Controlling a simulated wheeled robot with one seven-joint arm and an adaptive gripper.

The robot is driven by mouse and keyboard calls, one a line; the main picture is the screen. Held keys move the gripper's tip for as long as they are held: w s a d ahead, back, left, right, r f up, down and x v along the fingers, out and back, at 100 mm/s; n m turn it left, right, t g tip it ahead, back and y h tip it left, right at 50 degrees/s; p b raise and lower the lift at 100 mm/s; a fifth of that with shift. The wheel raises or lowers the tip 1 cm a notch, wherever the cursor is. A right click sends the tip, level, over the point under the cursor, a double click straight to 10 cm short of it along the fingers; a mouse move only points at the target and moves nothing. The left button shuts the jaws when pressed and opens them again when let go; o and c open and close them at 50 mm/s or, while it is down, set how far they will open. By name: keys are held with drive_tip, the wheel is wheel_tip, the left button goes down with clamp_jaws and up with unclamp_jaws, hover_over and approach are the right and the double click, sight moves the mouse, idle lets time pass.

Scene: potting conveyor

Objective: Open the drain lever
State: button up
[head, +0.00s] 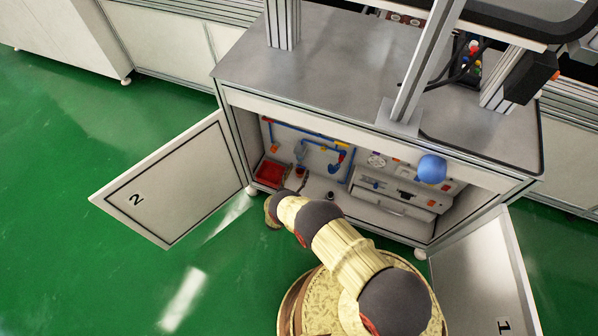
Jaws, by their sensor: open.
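The open cabinet (230,96) under the steel worktop holds blue piping (300,130) with small orange, yellow and red fittings on its back wall. An orange fitting (274,149) sits on the left pipe, and a red fitting (342,156) sits on the right one. The fittings are too small to tell which is the drain lever. My arm (345,250) reaches from the lower right toward the lower left of the cabinet opening. My gripper cannot be made out; the arm's far end is near the cabinet's left front foot.
Door 2 (180,185) swings open at left, door 1 (485,280) at right. A red tray (272,172) stands inside at left, a grey drawer unit (395,207) at right. A blue ball (432,168) shows before the cabinet's upper front. Green floor (60,110) is free at left.

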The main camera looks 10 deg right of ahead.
drive_tip(key=shift+w+d, duration=0.4)
drive_tip(key=shift+w, duration=0.15)
drive_tip(key=c, duration=0.3)
drive_tip(key=c, duration=0.8)
drive_tip(key=shift+c, duration=0.3)
drive_tip(key=shift+n, duration=0.4)
drive_tip(key=shift+w+a+r+n, duration=0.25)
drive_tip(key=shift+a+n, duration=0.1)
drive_tip(key=shift+n, duration=2.5)
drive_tip(key=shift+w+a+r+n, duration=0.1)
drive_tip(key=shift+w+a+n, duration=0.15)
drive_tip(key=shift+n, duration=2.65)
drive_tip(key=shift+w+a+r+n, duration=0.2)
drive_tip(key=shift+a+n, duration=0.2)
drive_tip(key=shift+n, duration=2.45)
